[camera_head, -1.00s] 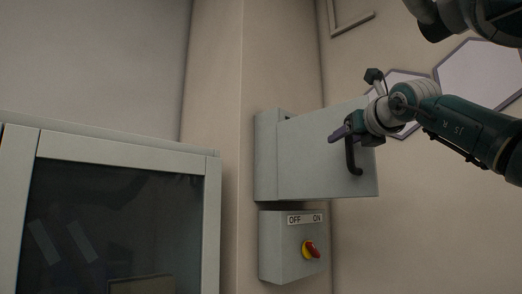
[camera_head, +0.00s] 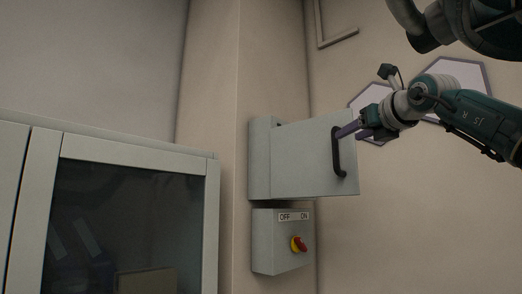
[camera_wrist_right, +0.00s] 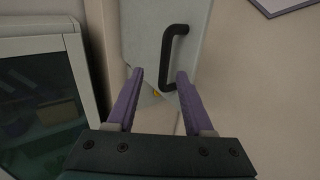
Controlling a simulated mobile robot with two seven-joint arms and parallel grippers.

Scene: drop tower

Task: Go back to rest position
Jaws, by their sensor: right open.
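My right gripper (camera_head: 352,130) is in front of the open door of a grey wall box (camera_head: 300,160), close to the upper part of its black handle (camera_head: 338,158). In the right wrist view its two purple fingers (camera_wrist_right: 160,82) are spread with nothing between them. The black handle (camera_wrist_right: 173,55) shows beyond the fingertips there, on the pale door (camera_wrist_right: 145,30). My left gripper does not show in either view.
Below the box is a grey switch box (camera_head: 270,255) marked OFF and ON, with a red and yellow knob (camera_head: 299,244). A glass-fronted cabinet (camera_head: 212,225) stands at the left. Hexagonal panels (camera_head: 460,75) hang on the right wall.

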